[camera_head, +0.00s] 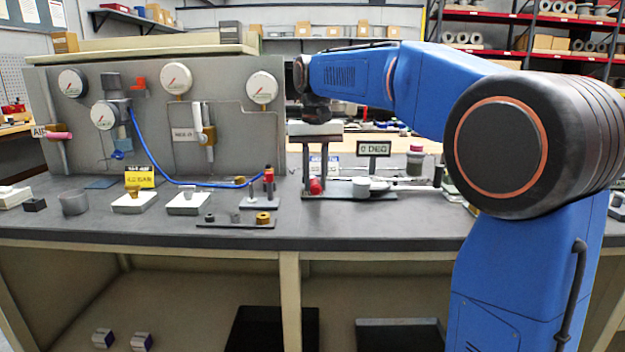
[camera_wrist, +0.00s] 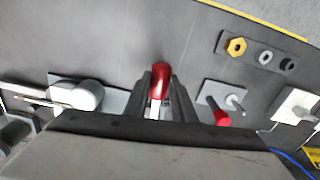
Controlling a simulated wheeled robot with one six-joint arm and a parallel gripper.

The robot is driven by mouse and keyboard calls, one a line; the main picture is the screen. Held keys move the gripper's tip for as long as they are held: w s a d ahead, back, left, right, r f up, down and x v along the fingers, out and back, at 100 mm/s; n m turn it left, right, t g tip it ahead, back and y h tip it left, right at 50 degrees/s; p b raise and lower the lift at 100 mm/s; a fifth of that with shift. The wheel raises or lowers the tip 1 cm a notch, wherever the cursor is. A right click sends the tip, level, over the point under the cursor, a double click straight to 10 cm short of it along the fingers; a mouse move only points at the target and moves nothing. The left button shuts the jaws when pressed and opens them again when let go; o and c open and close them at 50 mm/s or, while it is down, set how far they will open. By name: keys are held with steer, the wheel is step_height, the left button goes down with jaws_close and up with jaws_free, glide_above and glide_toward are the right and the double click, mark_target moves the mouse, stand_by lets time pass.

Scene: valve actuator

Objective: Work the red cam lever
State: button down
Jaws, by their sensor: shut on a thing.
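The red cam lever (camera_head: 316,186) shows low between my finger ends in the head view, at the left end of a dark base plate on the bench. In the wrist view the red lever (camera_wrist: 160,78) has a rounded red top and a pale lower part between the two dark fingers. My gripper (camera_head: 317,172) points down over the bench and is shut on the lever. The wrist view also shows my gripper (camera_wrist: 158,95), with a finger on each side of it. The lever's lower end and pivot are hidden by my gripper.
A grey cylinder (camera_head: 361,188) stands to the right on the same plate, below a "0 DEG" sign (camera_head: 374,149). A stand with a red-topped post (camera_head: 268,178) is close on the left. A gauge panel (camera_head: 225,130) with a blue hose rises behind left.

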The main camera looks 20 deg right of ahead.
steer(key=shift+s+d+n, duration=0.1)
steer(key=shift+d+n, duration=0.85)
steer(key=shift+n, duration=0.25)
steer(key=d+n, duration=0.2)
steer(key=shift+n, duration=0.4)
steer(key=d+n, duration=0.1)
steer(key=w+d+n, duration=0.1)
steer(key=n, duration=0.2)
steer(key=shift+w+d, duration=0.35)
steer(key=shift+d, duration=0.05)
steer(key=w+d+n, duration=0.1)
steer(key=n, duration=0.3)
steer(key=shift+w+d, duration=0.4)
steer(key=shift+w+d+n, duration=0.3)
steer(key=shift+w+n, duration=0.3)
steer(key=shift+n, duration=0.3)
steer(key=shift+w+d+n, duration=0.25)
steer(key=shift+w+n, duration=0.3)
steer(key=shift+n, duration=0.35)
steer(key=c, duration=1.5)
jaws_free()
